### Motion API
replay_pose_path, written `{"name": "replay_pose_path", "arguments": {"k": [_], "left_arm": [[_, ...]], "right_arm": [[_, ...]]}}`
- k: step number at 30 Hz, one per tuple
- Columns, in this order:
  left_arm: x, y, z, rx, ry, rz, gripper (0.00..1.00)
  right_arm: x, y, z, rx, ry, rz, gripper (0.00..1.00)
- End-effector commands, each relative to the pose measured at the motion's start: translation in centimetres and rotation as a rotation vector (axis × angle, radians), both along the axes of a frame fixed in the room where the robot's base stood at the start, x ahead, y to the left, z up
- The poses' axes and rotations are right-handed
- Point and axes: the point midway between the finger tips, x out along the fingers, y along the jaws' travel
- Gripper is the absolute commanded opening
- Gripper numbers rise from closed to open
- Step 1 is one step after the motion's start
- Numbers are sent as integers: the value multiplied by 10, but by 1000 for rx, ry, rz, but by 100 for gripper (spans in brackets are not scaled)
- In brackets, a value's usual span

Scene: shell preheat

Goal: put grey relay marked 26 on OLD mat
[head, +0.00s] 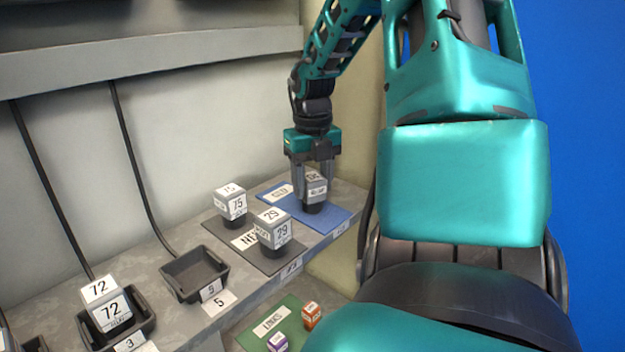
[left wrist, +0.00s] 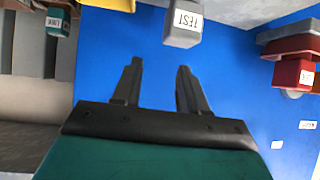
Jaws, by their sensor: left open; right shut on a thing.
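My right gripper (head: 312,172) is shut on a grey relay (head: 314,188) with a dark base, over the blue mat (head: 334,215) at the right end of the shelf. The relay's number is partly covered by the fingers and too small to read surely. Its base looks to be at or just above the mat; I cannot tell whether it touches. The mat's white label (head: 281,192) is hard to read. My left gripper (left wrist: 157,90) is open and empty in the left wrist view.
Relays 75 (head: 231,202) and 79 (head: 273,229) stand on the dark NEW mat (head: 288,262), left of the blue mat. Socket 5 (head: 195,273) is empty; relay 72 (head: 112,312) sits in socket 3. A green LINKS mat (head: 258,338) lies lower down with small blocks.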

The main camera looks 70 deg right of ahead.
Motion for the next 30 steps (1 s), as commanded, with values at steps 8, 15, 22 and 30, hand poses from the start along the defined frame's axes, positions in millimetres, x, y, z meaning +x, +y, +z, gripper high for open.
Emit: {"name": "replay_pose_path", "arguments": {"k": [8,15,22,30], "left_arm": [[-1,0,-1,0,2,0,43],[-2,0,-1,-1,4,0,43],[-2,0,2,-1,4,0,43],[-2,0,13,0,4,-1,43]], "right_arm": [[0,0,-1,1,1,0,75],[0,0,0,0,0,0,77],[1,0,24,-2,-4,1,77],[1,0,84,0,-6,1,77]]}}
